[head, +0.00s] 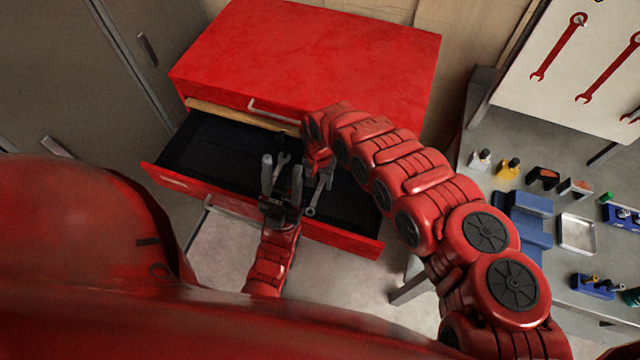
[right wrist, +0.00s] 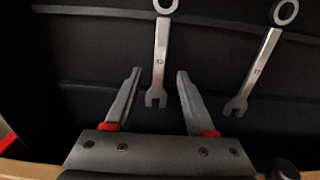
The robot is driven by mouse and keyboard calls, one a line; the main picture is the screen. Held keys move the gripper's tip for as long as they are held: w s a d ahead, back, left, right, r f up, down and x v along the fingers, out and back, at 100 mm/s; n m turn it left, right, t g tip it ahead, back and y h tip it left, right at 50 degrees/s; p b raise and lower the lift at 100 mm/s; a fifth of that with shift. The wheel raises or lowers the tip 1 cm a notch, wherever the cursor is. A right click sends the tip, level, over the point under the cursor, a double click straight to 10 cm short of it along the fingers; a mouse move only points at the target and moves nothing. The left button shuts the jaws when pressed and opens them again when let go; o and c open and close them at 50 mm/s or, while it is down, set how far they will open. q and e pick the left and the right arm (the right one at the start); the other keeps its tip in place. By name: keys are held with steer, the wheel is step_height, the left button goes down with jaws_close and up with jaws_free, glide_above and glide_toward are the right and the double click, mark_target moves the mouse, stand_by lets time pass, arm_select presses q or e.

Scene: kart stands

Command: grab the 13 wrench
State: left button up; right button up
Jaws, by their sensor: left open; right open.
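Two silver combination wrenches lie in the open black drawer. In the right wrist view, one wrench (right wrist: 160,55) has its open jaw end between my right fingertips, apart from them, with its ring end at the top. The second wrench (right wrist: 257,62) lies to the right. Their stamped sizes are too small to read surely. In the head view, the first wrench (head: 314,203) lies right of my left gripper, and the second wrench (head: 283,159) shows beyond it. My right gripper (right wrist: 155,75) is open and empty, partly hidden in the head view. My left gripper (head: 282,176) is open at the drawer's front.
The drawer (head: 342,234) is pulled out of a red cabinet (head: 310,50); a wood-edged drawer (head: 235,115) sits above it. A grey workbench (head: 505,225) with blue holders and small parts stands at right. A board (head: 570,70) carries red wrenches. Grey lockers (head: 90,90) stand at left.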

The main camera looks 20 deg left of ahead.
steer(key=shift+w+f, duration=0.1)
steer(key=shift+f, duration=0.55)
steer(key=shift+f, duration=0.25)
steer(key=shift+c, duration=0.2)
jaws_close()
stand_by(0.3)
